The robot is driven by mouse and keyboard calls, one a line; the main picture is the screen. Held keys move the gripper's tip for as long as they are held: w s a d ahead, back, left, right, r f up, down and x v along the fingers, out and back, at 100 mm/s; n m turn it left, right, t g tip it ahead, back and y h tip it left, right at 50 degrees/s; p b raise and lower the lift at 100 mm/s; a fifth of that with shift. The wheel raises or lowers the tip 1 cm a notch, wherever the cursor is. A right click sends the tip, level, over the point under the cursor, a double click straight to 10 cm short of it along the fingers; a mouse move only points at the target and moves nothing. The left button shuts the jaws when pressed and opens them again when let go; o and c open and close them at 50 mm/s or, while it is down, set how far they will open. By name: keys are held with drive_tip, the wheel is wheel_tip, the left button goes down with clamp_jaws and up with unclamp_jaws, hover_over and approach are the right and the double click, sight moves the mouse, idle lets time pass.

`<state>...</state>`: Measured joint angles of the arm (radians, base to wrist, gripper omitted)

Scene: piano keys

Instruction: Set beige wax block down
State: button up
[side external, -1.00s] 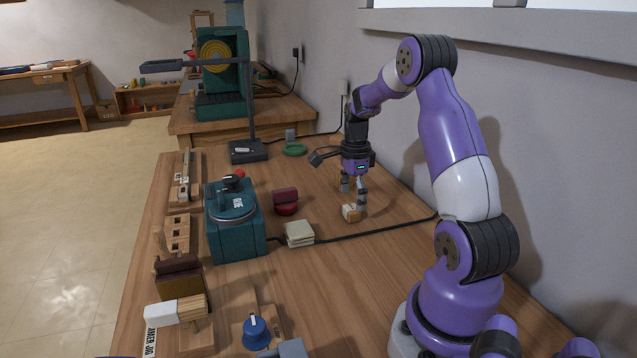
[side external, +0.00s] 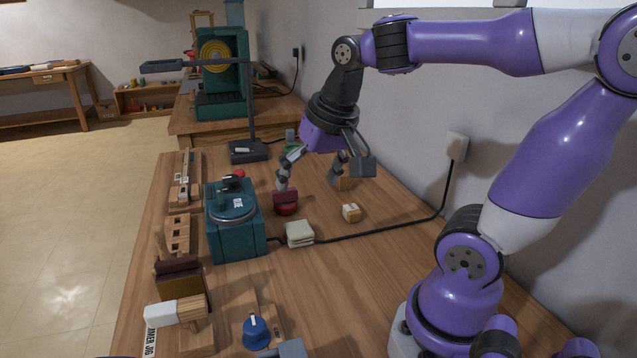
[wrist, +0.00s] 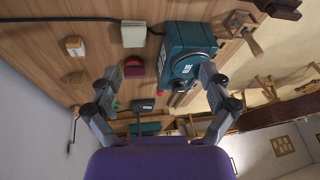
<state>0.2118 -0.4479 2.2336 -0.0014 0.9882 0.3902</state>
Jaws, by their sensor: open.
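The beige wax block (side external: 351,212), small with a paler top, rests on the wooden workbench (side external: 330,290) near the wall side. It also shows at the upper left of the wrist view (wrist: 75,45). Nothing touches it. My gripper (side external: 310,180) is open and empty, farther along the bench and above it, with its fingers spread wide and tilted.
A dark red object (side external: 286,203) stands close below one finger. A brown block (side external: 344,183) sits near the other finger. A stack of pale pads (side external: 299,233), a teal machine (side external: 236,220) and a black cable (side external: 390,230) lie around. The near bench middle is clear.

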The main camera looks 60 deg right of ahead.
drive_tip(key=s+a+f+n+t, duration=0.1)
drive_tip(key=s+a+n, duration=0.2)
drive_tip(key=a+n, duration=0.2)
drive_tip(key=shift+s+f+n+y, duration=0.2)
drive_tip(key=shift+n+y, duration=0.2)
drive_tip(key=shift+n, duration=0.5)
